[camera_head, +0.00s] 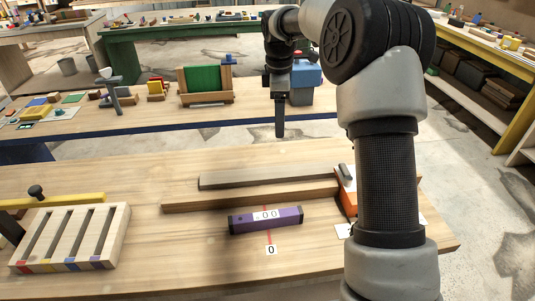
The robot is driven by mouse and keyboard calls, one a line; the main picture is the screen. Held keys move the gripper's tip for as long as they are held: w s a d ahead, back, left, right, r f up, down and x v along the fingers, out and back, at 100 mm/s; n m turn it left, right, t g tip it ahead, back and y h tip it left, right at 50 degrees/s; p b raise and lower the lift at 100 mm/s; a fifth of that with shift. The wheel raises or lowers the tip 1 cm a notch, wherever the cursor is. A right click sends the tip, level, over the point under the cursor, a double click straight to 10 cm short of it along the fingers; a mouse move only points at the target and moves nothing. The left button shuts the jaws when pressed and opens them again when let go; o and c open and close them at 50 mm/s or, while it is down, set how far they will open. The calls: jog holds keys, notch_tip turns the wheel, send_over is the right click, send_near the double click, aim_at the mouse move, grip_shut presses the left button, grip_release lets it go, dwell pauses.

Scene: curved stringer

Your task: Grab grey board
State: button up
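The grey board (265,178) is a long, flat, weathered strip on the near wooden table.
A purple block with a small display (265,219) lies in front of the plank. A slotted wooden rack (71,238) and a yellow bar (70,201) are at the left. A second bench (150,120) with several items stands behind, across a gap of floor.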

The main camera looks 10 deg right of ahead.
jog(key=w+f+n, duration=0.2)
jog(key=w+f, duration=0.1)
jog(key=f, duration=0.4)
jog(key=b, duration=0.2)
send_over(277, 171)
jog(key=shift+g, duration=0.3)
jog(key=f, duration=1.1)
jog(key=shift+s+d+f, duration=0.15)
jog(key=shift+s+f, duration=0.1)
jog(key=shift+s, duration=0.15)
jog(key=shift+w+a+f, duration=0.15)
jog(key=shift+f, duration=1.3)
jog(key=shift+w+a+f, duration=0.1)
jog(key=shift+f, duration=1.3)
jog(key=shift+r, duration=0.1)
jog(key=c, duration=1.5)
